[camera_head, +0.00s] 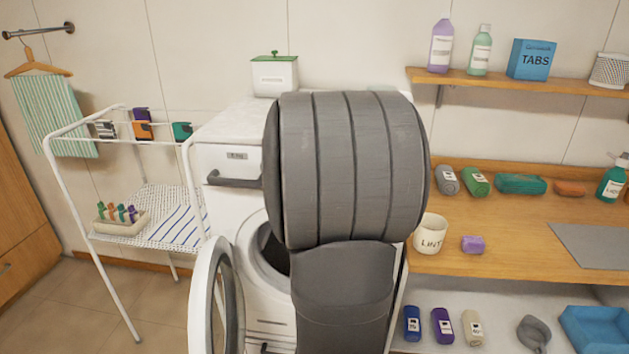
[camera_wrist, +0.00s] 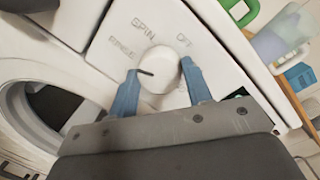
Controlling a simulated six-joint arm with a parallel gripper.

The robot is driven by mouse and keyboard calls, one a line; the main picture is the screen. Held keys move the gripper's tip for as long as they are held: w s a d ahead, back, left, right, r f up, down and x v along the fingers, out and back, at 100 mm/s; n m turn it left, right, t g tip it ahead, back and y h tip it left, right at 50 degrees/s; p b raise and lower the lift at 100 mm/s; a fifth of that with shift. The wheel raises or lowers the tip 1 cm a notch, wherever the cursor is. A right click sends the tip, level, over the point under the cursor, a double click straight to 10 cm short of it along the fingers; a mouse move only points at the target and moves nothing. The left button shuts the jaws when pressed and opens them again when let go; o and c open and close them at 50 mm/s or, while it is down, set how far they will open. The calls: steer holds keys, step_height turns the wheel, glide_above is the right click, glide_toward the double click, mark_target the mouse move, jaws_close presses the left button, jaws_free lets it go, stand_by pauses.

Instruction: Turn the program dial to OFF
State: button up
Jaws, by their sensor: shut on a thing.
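In the wrist view the white round program dial (camera_wrist: 162,60) sits on a white panel (camera_wrist: 205,62) lettered SPIN, OFF and a word that looks like RINSE. The dial's short black mark is on its left side, near the RINSE lettering and away from OFF, which is at the upper right. My gripper (camera_wrist: 160,68) has its two blue fingers on either side of the dial, shut on it. In the head view the dial and the gripper are hidden behind my grey arm. The white washing machine (camera_head: 222,160) shows at its left.
The machine's round door (camera_head: 208,300) stands open below. A white box with a green lid (camera_head: 274,75) is on top. A drying rack (camera_head: 118,160) stands at left. A wooden counter (camera_head: 450,262) at right holds a LINT cup (camera_head: 430,234) and several small items.

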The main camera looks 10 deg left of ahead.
steer(key=m+h, duration=0.1)
steer(key=m, duration=0.7)
steer(key=m+t+h, duration=0.1)
steer(key=m, duration=0.7)
steer(key=m+h, duration=0.1)
steer(key=m, duration=0.7)
steer(key=shift+f+m+t, duration=0.2)
steer(key=shift+m+t, duration=0.1)
stand_by(2.2)
stand_by(0.3)
